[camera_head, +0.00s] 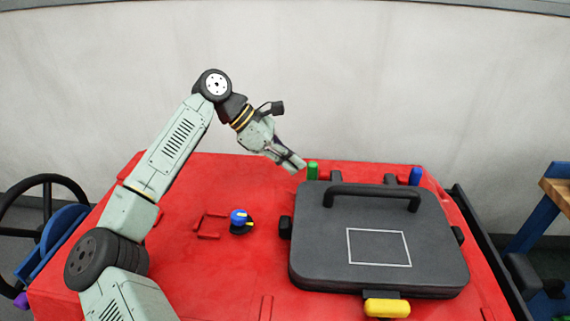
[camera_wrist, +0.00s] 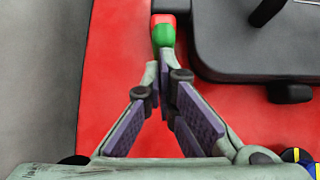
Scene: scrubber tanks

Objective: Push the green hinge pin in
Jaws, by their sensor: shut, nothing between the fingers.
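The green hinge pin (camera_head: 312,171) stands at the back left edge of the dark grey lid (camera_head: 320,240). In the wrist view the green pin (camera_wrist: 164,36) lies straight beyond my fingertips, with a red part at its far end. My gripper (camera_head: 299,165) is shut and empty, just left of the pin and close to it. In the wrist view my gripper's fingertips (camera_wrist: 162,68) meet just short of the pin's green end. I cannot tell whether they touch it. A blue pin (camera_head: 415,176) stands at the lid's back right.
The lid has a black handle (camera_head: 375,192) at the back and a yellow latch (camera_head: 387,307) at the front. A blue knob (camera_head: 238,217) sits on the red tank top (camera_head: 185,255) left of the lid. A pale wall (camera_head: 400,80) stands behind.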

